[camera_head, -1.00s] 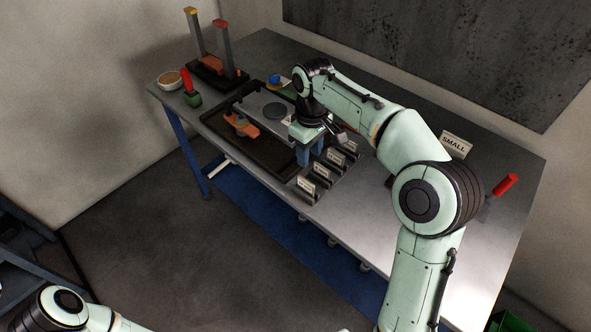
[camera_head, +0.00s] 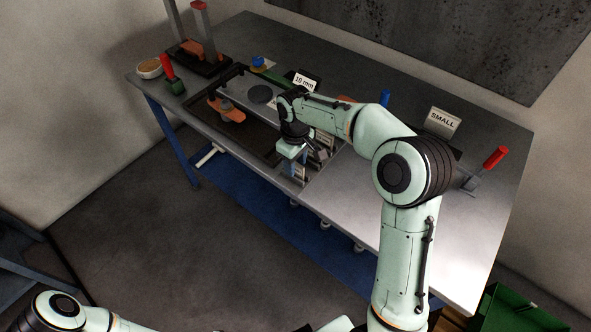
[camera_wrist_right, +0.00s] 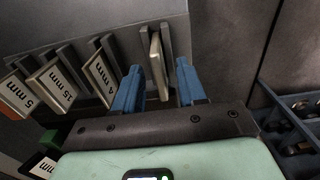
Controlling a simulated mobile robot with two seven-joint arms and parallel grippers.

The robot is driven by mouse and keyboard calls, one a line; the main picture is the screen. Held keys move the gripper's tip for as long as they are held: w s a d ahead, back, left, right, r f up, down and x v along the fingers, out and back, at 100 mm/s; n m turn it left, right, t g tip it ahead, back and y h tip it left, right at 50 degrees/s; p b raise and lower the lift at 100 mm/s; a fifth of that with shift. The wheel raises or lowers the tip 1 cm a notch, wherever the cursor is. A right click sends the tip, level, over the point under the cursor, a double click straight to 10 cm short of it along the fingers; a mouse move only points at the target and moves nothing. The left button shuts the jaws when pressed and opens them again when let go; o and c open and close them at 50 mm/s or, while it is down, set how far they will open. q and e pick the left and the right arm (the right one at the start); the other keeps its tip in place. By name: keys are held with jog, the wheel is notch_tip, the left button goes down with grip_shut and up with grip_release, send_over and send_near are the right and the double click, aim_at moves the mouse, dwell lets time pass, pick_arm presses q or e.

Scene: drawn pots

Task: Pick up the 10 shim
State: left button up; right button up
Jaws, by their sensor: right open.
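Several shim plates with printed mm labels stand in a row of slotted holders, seen in the right wrist view. My right gripper (camera_wrist_right: 158,68) is open, its two blue fingers on either side of the rightmost shim (camera_wrist_right: 157,48). That shim is nearly edge-on, so its number cannot be read. Gaps show between it and both fingers. Other shims (camera_wrist_right: 102,80) stand to the left. In the head view my right gripper (camera_head: 297,170) is low at the rack and largely hides the shims. My left gripper is out of view; only part of that arm shows at lower left.
A "10 mm" sign (camera_head: 304,82) stands behind my right wrist. A dark tray (camera_head: 204,120) with an orange part (camera_head: 226,110) lies left of the rack. A "SMALL" sign (camera_head: 442,122) and a red-handled clamp (camera_head: 495,158) are at right. The table's front right is clear.

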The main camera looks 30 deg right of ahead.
jog(key=shift+f, duration=0.5)
jog(key=shift+c, duration=0.3)
grip_shut()
jog(key=shift+r, duration=0.1)
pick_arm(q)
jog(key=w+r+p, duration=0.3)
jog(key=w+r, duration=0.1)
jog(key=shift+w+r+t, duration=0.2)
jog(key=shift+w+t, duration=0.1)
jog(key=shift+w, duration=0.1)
pick_arm(e)
notch_tip(320, 180, up, 20)
